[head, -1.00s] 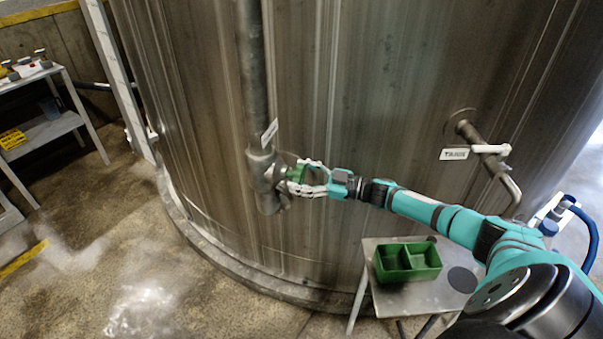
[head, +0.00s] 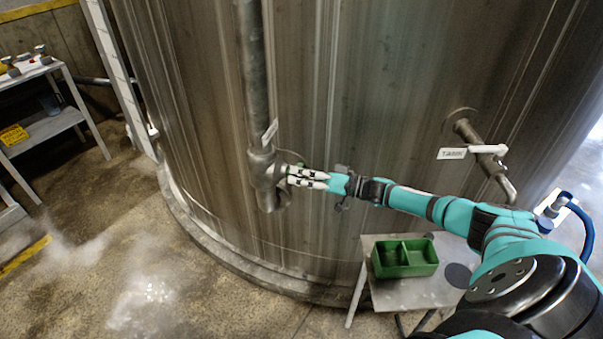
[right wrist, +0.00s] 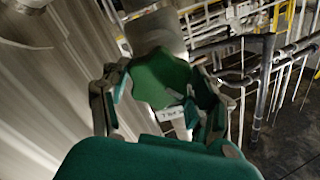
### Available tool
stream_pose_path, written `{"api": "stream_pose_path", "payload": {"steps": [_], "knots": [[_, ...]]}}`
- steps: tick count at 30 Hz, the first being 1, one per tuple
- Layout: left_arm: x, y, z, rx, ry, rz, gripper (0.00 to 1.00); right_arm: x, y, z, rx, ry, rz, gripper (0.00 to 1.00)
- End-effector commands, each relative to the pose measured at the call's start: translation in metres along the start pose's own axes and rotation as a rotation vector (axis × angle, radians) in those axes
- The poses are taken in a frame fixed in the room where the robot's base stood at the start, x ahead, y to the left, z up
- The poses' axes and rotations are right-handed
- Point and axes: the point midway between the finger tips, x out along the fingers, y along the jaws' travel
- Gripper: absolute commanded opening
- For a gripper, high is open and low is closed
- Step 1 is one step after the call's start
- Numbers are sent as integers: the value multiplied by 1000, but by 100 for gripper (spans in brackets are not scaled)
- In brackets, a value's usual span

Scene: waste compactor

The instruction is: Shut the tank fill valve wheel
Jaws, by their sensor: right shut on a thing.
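The tank fill valve wheel is green with a lobed edge; in the right wrist view the wheel (right wrist: 160,80) sits between my right gripper's fingers. In the head view it is mostly hidden behind the fingers. The wheel is on the grey valve body (head: 264,170) at the lower end of the vertical pipe on the tank. My right gripper (head: 294,177) reaches it from the right and is shut on the wheel. In the right wrist view the gripper (right wrist: 160,98) has a finger on each side of the wheel. My left gripper is not in view.
The big steel tank (head: 370,90) stands right behind the valve. A second pipe with a white-handled valve (head: 488,150) and label is to the right. A small table (head: 415,292) with a green divided tray (head: 404,272) stands below my arm. A shelf cart (head: 45,130) is far left.

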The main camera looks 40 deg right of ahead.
Motion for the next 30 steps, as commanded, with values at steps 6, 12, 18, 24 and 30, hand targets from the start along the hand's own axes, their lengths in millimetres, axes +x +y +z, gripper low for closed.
{"api": "stream_pose_path", "payload": {"steps": [6, 12, 18, 24, 30], "knots": [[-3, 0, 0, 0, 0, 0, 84, -1, 1, 2, 207, -5, 3, 28], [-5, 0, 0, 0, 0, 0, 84, -1, 1, 2, 385, -4, 4, 28], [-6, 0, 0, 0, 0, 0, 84, -1, 1, 3, 532, -5, 4, 28], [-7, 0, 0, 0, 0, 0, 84, -1, 1, 3, 633, -5, 4, 28], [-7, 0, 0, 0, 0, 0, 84, -1, 1, 3, 687, -5, 4, 28]]}}
